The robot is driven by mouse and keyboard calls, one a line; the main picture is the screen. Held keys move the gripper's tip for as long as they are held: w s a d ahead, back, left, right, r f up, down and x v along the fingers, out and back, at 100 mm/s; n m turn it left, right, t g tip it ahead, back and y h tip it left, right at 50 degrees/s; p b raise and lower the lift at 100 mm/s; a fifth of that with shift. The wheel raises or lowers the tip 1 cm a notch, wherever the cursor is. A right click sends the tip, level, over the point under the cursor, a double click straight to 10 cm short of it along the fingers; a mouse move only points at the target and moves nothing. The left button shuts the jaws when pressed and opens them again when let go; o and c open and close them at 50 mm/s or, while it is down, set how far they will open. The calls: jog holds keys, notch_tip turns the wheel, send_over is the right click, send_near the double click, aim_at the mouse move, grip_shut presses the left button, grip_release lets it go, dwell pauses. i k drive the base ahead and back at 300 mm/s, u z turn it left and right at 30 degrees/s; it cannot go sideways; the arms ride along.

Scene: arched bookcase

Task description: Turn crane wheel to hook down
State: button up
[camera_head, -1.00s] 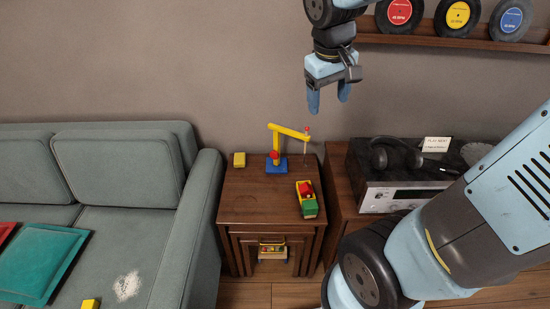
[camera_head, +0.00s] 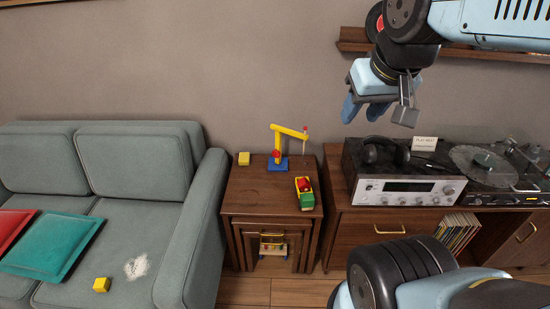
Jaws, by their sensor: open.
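A toy crane stands on the wooden side table (camera_head: 245,192), with a yellow mast and boom (camera_head: 288,131) on a blue base (camera_head: 277,164). A small red wheel (camera_head: 276,153) shows low on the mast. My gripper (camera_head: 362,109) is up in the air, to the right of the crane and higher in the picture. It is open and empty, with its blue fingers pointing down.
A green and yellow toy truck (camera_head: 304,193) with a red load sits front right of the crane. A stereo receiver (camera_head: 405,190), headphones and a turntable stand right. A green sofa (camera_head: 130,165) is left.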

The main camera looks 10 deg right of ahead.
aim_at(276, 154)
jog(key=z, duration=0.3)
jog(key=k, duration=0.1)
jog(key=u, duration=0.75)
jog(key=i, duration=0.95)
jog(key=z, duration=0.45)
